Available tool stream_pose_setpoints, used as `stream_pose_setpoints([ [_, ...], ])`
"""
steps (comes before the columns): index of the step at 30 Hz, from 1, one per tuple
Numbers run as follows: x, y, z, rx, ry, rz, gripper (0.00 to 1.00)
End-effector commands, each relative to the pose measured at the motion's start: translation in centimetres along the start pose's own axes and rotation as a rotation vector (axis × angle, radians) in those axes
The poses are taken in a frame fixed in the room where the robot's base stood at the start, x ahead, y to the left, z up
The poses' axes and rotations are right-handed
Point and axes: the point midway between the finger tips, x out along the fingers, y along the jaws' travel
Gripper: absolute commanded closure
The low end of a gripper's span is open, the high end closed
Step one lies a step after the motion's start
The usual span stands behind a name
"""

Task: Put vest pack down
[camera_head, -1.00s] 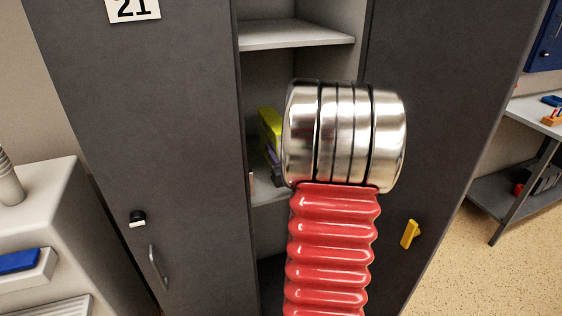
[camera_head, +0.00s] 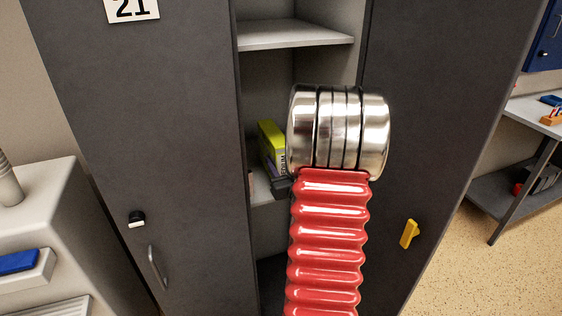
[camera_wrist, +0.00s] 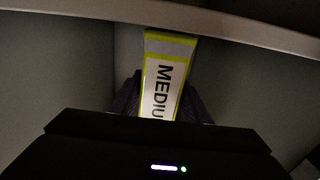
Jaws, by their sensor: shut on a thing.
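The vest pack (camera_head: 270,137) is a yellow-green pack with a pale label. It is inside the open locker, just above the middle shelf (camera_head: 262,196); I cannot tell whether it touches the shelf. In the wrist view the pack (camera_wrist: 163,72) stands between my dark fingers, and its label reads "MEDIU", with the rest hidden. My gripper (camera_wrist: 163,103) is shut on the pack. In the head view my gripper (camera_head: 281,184) shows only as a dark bit below the pack. My silver and red arm hides the right part of the shelf.
The locker's upper shelf (camera_head: 295,35) is empty where visible. Dark doors stand left (camera_head: 150,130), with a "21" plate (camera_head: 132,8), and right (camera_head: 445,120), with a yellow handle (camera_head: 409,234). A shelf edge (camera_wrist: 200,22) crosses the top of the wrist view.

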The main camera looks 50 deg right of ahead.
Motion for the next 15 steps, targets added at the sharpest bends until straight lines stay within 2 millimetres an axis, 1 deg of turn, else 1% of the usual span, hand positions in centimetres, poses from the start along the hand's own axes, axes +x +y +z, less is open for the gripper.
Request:
stream_pose_setpoints([
  [7,0.03,-0.04,0.16,0.0,0.001,-0.001,0.85],
  [8,0.02,-0.05,0.19,0.0,0.0,-0.001,0.56],
  [15,0.02,-0.08,0.17,0.0,0.0,-0.001,0.39],
])
